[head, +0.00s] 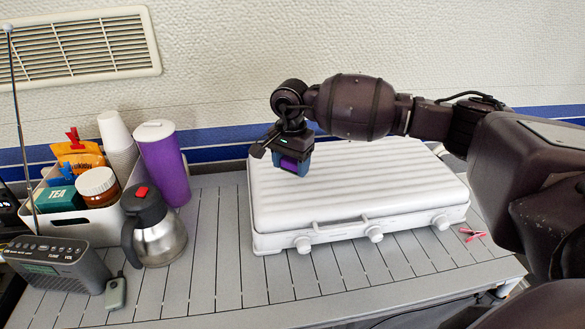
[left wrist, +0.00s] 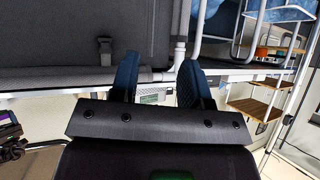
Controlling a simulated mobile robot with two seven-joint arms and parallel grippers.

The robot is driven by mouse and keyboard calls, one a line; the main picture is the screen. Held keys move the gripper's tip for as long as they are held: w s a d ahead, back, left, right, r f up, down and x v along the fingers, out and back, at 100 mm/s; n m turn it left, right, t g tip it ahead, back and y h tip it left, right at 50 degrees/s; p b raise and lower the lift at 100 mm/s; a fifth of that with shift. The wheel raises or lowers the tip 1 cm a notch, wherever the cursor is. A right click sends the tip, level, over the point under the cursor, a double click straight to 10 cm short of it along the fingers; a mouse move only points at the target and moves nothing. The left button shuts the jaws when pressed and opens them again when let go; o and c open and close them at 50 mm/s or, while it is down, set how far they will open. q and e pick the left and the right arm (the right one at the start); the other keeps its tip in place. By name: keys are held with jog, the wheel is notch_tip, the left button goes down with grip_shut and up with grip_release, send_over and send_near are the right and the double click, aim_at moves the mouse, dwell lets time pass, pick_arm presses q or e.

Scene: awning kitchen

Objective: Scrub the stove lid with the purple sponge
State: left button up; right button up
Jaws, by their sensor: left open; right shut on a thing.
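The stove lid (head: 345,185) is a white ribbed cover, closed over the stove on the slatted grey table. My right gripper (head: 290,163) is over the lid's back left part, pointing down, shut on the purple sponge (head: 288,165). Only a small purple patch of the sponge shows between the fingers. I cannot tell for sure whether the sponge touches the lid. My left gripper (left wrist: 157,85) shows in the left wrist view, with its two blue fingers apart and nothing between them. It is not in the head view.
Left of the stove stand a steel jug (head: 155,230), a purple tumbler (head: 163,165), a white bin (head: 90,218) with food packs, and a grey radio (head: 58,265). A red clip (head: 472,234) lies right of the stove. The table's front strip is mostly clear.

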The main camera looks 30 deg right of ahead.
jog(key=shift+r+p, duration=0.7)
jog(key=shift+r, duration=1.1)
jog(key=shift+a+f, duration=0.1)
jog(key=shift+f, duration=0.05)
